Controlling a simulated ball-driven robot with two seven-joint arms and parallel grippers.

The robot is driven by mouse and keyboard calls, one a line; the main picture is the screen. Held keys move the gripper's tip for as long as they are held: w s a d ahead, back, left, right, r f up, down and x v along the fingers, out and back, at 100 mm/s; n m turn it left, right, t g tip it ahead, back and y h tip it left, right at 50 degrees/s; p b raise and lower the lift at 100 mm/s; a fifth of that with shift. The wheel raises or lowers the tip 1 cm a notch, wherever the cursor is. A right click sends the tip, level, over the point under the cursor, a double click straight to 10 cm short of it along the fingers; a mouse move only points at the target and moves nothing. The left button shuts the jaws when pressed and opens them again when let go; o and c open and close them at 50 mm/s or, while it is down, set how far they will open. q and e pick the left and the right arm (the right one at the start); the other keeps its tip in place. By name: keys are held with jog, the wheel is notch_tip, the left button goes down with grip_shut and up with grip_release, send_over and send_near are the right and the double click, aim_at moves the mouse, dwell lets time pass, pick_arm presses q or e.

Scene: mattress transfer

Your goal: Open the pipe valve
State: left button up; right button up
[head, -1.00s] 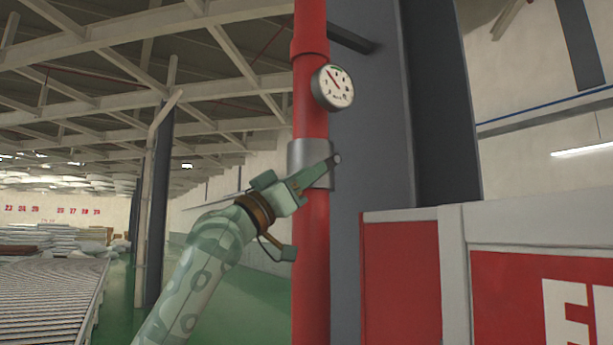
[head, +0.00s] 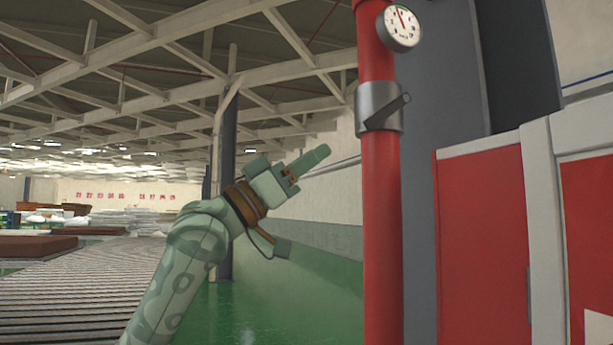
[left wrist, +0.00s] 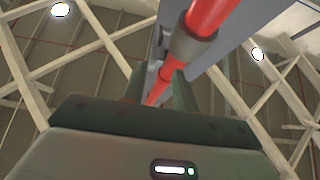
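The valve is a grey metal collar (head: 371,98) around a red upright pipe (head: 380,210), with a short grey lever (head: 390,112) slanting up to the right. A round white gauge (head: 402,27) sits above it on the pipe. My left gripper (head: 318,156) is left of the pipe and below the collar, apart from the lever in the head view. In the left wrist view, its two green fingers (left wrist: 159,78) stand apart with nothing held, and the collar (left wrist: 190,47) shows beyond them. The lever is not clear there. My right gripper is not in view.
A red and white cabinet (head: 480,240) stands right of the pipe, with a dark grey column (head: 440,90) behind. A roller conveyor (head: 80,285) runs at the left. Green floor (head: 290,300) is open between conveyor and pipe.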

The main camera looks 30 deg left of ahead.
aim_at(388, 110)
pick_arm(q)
jog(key=shift+s+a+f, duration=0.15)
jog(key=shift+s, duration=0.05)
jog(key=shift+c, duration=0.3)
jog(key=shift+m, duration=0.4)
jog(key=r+p, duration=0.1)
jog(key=r, duration=0.1)
jog(key=s+r+p, duration=0.1)
jog(key=s+a+r+p, duration=0.1)
jog(key=r, duration=0.1)
jog(key=shift+r, duration=0.35)
grip_shut()
notch_tip(388, 110, up, 5)
jog(key=s+a+y+p, duration=0.1)
jog(key=s+p, duration=0.1)
jog(key=p, duration=0.3)
jog(key=w+d+f+g+p, duration=0.2)
jog(key=w+d+p, duration=0.2)
jog(key=w+d, duration=0.3)
jog(key=w, duration=0.3)
jog(key=shift+f+n+y, duration=0.2)
jog(key=shift+n+y, duration=0.1)
jog(key=shift+n, duration=0.1)
